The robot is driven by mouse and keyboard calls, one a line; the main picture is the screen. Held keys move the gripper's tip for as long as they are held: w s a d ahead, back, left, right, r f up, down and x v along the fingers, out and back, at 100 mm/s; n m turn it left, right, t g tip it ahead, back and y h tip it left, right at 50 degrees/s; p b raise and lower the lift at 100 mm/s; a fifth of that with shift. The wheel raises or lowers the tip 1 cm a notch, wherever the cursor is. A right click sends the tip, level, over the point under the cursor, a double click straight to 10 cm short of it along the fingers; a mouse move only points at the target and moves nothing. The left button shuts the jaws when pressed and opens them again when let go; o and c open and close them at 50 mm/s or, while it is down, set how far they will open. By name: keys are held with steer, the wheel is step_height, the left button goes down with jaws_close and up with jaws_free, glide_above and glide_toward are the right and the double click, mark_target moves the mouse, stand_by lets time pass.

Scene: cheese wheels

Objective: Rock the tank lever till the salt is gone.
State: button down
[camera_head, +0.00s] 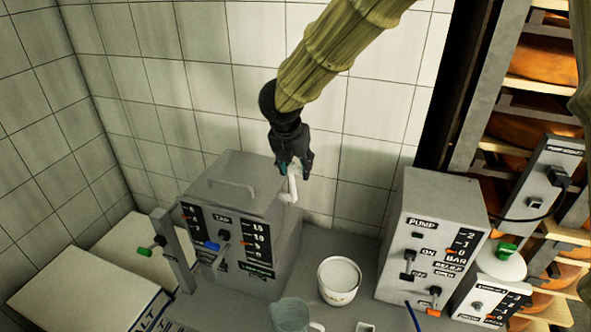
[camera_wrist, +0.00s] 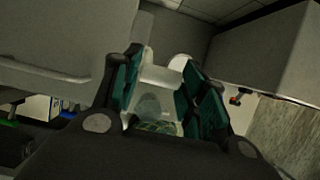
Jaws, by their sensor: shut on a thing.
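The grey tank (camera_head: 270,225) stands against the tiled wall, with a panel marked TAP on its front. A white lever (camera_head: 291,190) shows at the tank's upper right side. My gripper (camera_head: 292,170) comes down from above and is shut on this white lever. In the wrist view, the white lever (camera_wrist: 160,77) lies between the two dark green finger pads. I cannot see the inside of the tank or any salt in it.
A white tub (camera_head: 339,281) with pale contents and a grey jug (camera_head: 293,315) stand in front of the tank. A pump box (camera_head: 436,230) is to the right. White boxes (camera_head: 80,280) lie at left. A shelf of cheese wheels (camera_head: 540,60) stands at far right.

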steer(key=shift+s+f+b, duration=0.4)
steer(key=shift+s+b, duration=0.15)
steer(key=shift+s, duration=0.25)
steer(key=shift+s+a+f+b, duration=0.15)
steer(key=shift+f+b, duration=0.05)
steer(key=shift+b, duration=0.1)
steer(key=shift+s+a+f+b, duration=0.15)
steer(key=shift+s+b, duration=0.1)
steer(key=shift+s, duration=0.15)
steer(key=shift+s+a+f+b, duration=0.1)
steer(key=shift+s+f+b, duration=0.1)
steer(key=shift+s, duration=0.2)
steer(key=c, duration=0.9)
jaws_free()
steer(key=shift+s+d, duration=0.1)
steer(key=shift+a+r, duration=0.2)
steer(key=shift+a, duration=0.15)
steer(key=shift+d+r, duration=0.2)
steer(key=shift+r, duration=0.45)
steer(key=v, duration=1)
steer(key=shift+s+a+r, duration=0.25)
steer(key=shift+a+r, duration=0.05)
steer(key=shift+a, duration=0.05)
